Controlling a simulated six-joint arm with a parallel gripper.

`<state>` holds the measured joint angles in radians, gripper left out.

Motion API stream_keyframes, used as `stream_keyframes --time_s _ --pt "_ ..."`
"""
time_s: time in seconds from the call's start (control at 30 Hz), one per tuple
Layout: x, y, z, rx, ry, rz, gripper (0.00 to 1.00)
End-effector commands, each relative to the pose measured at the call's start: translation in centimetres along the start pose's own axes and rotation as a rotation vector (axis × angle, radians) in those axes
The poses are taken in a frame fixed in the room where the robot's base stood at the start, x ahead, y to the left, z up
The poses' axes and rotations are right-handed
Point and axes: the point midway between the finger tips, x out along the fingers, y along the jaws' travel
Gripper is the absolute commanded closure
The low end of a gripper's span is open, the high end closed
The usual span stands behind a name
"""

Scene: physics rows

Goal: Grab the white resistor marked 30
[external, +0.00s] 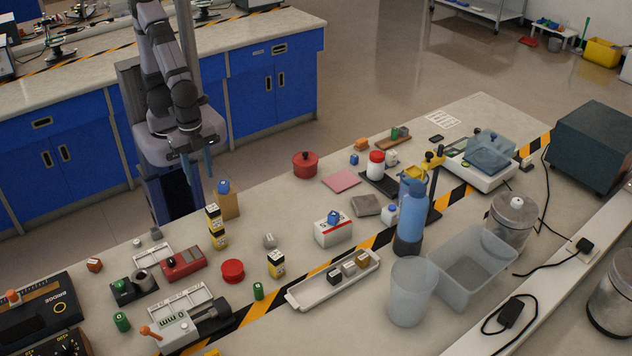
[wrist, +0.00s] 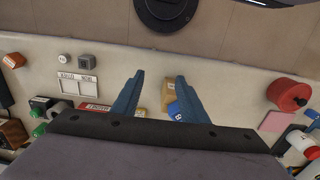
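My gripper (external: 204,188) is open and empty, its two blue fingers hanging above the far edge of the bench; the fingers also show well apart in the wrist view (wrist: 160,76). No marking 30 is readable, so I cannot tell which piece is the white resistor. Small pale candidates are a whitish piece (external: 137,242) at the far left edge, a grey piece (external: 155,233) beside it, and a grey-white piece (external: 270,241) mid-bench. The first two seem to show in the wrist view as a light piece (wrist: 64,58) and a darker one (wrist: 87,61). My gripper touches none of them.
A cardboard box (external: 229,207) with a blue piece on it and a yellow-black stack (external: 216,228) stand near my gripper. A white tray (external: 300,300) holds several small blocks. A red pot (external: 305,165), tall blue bottle (external: 411,210) and clear bin (external: 472,268) stand farther right.

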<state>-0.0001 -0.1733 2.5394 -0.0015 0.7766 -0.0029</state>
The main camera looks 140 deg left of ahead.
Motion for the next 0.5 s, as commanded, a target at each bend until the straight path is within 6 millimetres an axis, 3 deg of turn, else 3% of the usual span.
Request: stream_keyframes --time_s 0.27,0.5 --pt "-4.0 0.0 -0.1 0.0 0.007 0.0 0.6" --pt "-3.0 -4.0 -5.8 -0.128 0.129 -0.031 0.6"
